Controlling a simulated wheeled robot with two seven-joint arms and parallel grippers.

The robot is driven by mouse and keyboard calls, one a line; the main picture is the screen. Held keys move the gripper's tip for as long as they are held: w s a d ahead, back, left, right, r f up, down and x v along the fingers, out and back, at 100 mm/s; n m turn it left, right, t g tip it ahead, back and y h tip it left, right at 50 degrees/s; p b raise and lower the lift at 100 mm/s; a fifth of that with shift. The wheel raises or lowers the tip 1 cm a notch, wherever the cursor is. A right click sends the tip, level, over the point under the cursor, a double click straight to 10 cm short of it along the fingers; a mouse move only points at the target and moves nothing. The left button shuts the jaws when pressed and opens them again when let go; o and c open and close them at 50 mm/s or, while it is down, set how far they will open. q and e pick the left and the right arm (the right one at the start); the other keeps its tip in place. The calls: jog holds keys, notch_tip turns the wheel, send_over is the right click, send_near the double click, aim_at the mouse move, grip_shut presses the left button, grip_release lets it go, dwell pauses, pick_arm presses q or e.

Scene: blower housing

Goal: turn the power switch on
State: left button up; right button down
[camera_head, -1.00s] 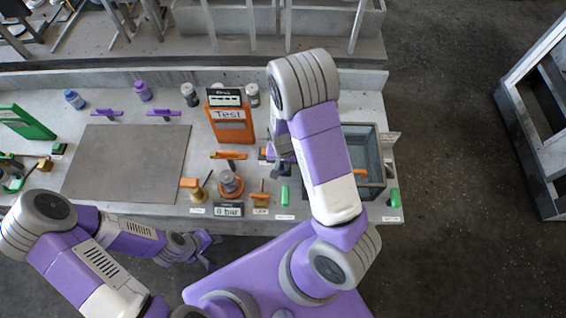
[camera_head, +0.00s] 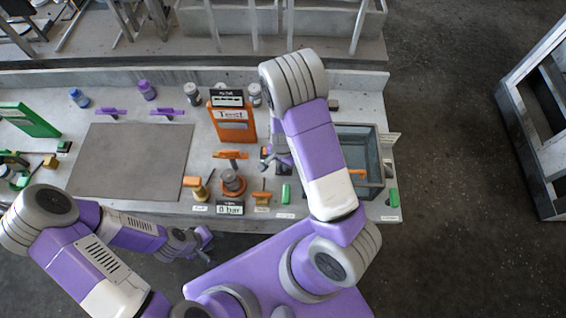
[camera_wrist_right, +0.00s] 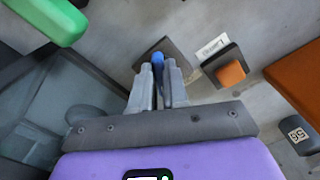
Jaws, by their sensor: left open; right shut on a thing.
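My right gripper (camera_head: 268,160) is over the bench between the orange test panel and the grey basin. In the right wrist view its two fingers (camera_wrist_right: 160,80) are closed around a small blue knob (camera_wrist_right: 158,58). The knob stands at a dark square base plate (camera_wrist_right: 178,58) on the bench, and looks like a switch lever. A white label (camera_wrist_right: 211,48) lies beside it, too small to read. My forearm hides part of this spot in the head view. My left gripper (camera_head: 207,240) is open and empty in front of the bench's front edge.
An orange button block (camera_wrist_right: 230,74) is close to the right gripper's fingers. The basin (camera_head: 376,150) is to its right and the orange test panel (camera_head: 234,124) to its left. A pressure gauge display (camera_head: 230,210) stands at the front edge. The grey mat (camera_head: 130,160) is bare.

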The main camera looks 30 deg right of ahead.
jog(key=c, duration=1.1)
grip_release()
jog(key=shift+c, duration=0.2)
jog(key=shift+r, duration=0.1)
notch_tip(320, 180, up, 7)
jog(key=shift+r+p, duration=0.2)
jog(key=shift+p, duration=0.9)
